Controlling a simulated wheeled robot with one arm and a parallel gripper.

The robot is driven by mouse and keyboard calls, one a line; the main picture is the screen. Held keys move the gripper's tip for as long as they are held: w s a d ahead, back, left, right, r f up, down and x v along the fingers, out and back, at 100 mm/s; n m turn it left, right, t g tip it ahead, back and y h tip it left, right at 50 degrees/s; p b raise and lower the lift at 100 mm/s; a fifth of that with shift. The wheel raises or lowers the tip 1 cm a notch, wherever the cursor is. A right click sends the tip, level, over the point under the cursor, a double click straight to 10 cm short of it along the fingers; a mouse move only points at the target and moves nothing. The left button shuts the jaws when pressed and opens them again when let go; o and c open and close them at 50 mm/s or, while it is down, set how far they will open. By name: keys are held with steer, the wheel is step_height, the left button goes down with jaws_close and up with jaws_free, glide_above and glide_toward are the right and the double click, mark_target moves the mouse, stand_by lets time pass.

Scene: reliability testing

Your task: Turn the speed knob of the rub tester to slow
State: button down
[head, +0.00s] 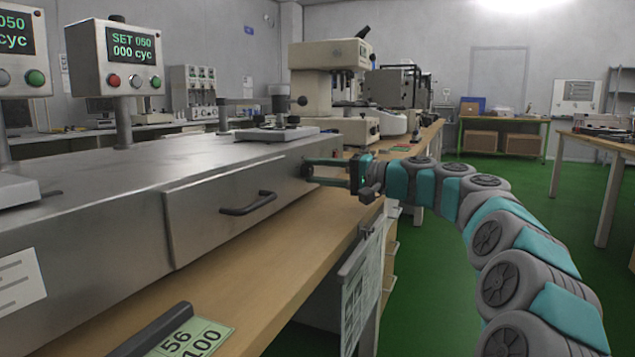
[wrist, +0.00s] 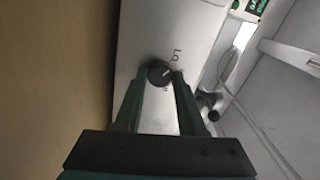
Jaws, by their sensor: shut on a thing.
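The rub tester (head: 110,200) is a long brushed-metal box on the wooden bench. Its speed knob (wrist: 159,71) is small, round and black, on the end face, with a pale pointer line slanting to the upper right in the wrist view. Small dark lettering is beside the knob, too small to read surely. My gripper (head: 314,171) reaches the end face from the right in the head view. In the wrist view its two green fingers (wrist: 159,77) are shut on the knob, one on each side. The fingertips hide part of the knob's rim.
A drawer with a black handle (head: 248,203) is on the tester's front. Display boxes (head: 129,55) stand above it, one reading SET 050, 000 cyc. A cream microscope-like instrument (head: 325,85) stands behind.

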steer(key=shift+n, duration=0.3)
stand_by(0.4)
steer(key=c, duration=0.5)
jaws_free()
steer(key=v, duration=0.7)
steer(key=shift+s+d, duration=0.15)
steer(key=shift+d, duration=0.15)
steer(key=shift+d, duration=0.1)
